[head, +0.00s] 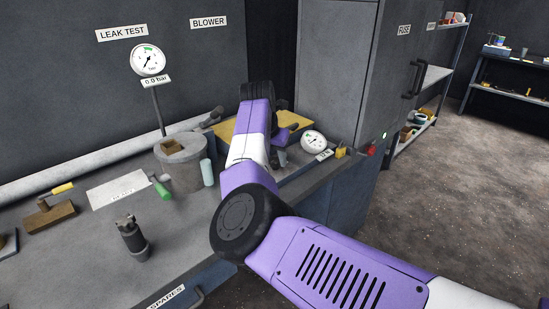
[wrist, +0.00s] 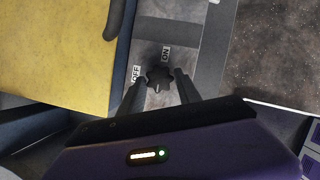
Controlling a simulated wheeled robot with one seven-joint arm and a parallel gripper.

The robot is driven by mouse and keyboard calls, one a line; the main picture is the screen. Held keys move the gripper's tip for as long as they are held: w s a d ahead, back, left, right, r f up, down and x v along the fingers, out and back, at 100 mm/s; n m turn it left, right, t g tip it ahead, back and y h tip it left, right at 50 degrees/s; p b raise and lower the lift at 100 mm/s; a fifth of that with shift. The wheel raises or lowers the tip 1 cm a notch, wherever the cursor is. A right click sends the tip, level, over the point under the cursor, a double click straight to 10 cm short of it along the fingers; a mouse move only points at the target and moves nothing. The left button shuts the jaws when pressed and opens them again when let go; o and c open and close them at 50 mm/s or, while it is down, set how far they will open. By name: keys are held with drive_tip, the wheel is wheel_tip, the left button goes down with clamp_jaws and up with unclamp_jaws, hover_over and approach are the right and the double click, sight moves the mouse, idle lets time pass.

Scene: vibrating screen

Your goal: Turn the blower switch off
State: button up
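The blower switch is a dark round knob (wrist: 159,77) on a grey panel in the wrist view. An OFF label (wrist: 135,73) is at its left and an ON label (wrist: 165,54) is just above it. I cannot tell clearly which label the knob points to. My gripper (wrist: 160,90) is open, with one dark finger on each side of the knob. I cannot tell whether the fingers touch it. In the head view my gripper (head: 281,157) is low over the bench by a round gauge (head: 313,141), and the knob is hidden there.
A grey bucket (head: 182,170) and a pale blue cylinder (head: 207,173) stand to the left. A tall grey cabinet (head: 336,65) rises behind, with a red knob (head: 369,150) near its base. Open floor is at the right.

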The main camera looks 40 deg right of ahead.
clamp_jaws()
drive_tip(key=shift+r+p, duration=0.1)
drive_tip(key=shift+p, duration=0.2)
drive_tip(key=n+p, duration=0.1)
drive_tip(key=n, duration=0.1)
drive_tip(key=n+t+p, duration=0.1)
drive_tip(key=p, duration=0.1)
drive_tip(key=shift+s+d+r+n+y, duration=0.1)
drive_tip(key=shift+s+r+n+y, duration=0.05)
drive_tip(key=shift+n+y, duration=0.2)
drive_tip(key=n+p, duration=0.1)
drive_tip(key=n, duration=0.1)
drive_tip(key=n+t+y+p, duration=0.1)
drive_tip(key=n, duration=0.1)
drive_tip(key=shift+s+d+n+y, duration=0.1)
drive_tip(key=shift+d+n+y, duration=0.15)
drive_tip(key=shift+n, duration=0.1)
drive_tip(key=n, duration=0.2)
drive_tip(key=n+y+p, duration=0.1)
drive_tip(key=n, duration=0.1)
drive_tip(key=shift+d+t+y, duration=0.15)
drive_tip(key=shift+t+y, duration=0.15)
drive_tip(key=shift+t, duration=0.1)
drive_tip(key=shift+d+n+y, duration=0.1)
drive_tip(key=shift+n+y, duration=0.4)
drive_tip(key=shift+n, duration=0.9)
drive_tip(key=shift+d+n+y, duration=0.1)
drive_tip(key=shift+n+y, duration=0.4)
drive_tip(key=shift+n, duration=0.9)
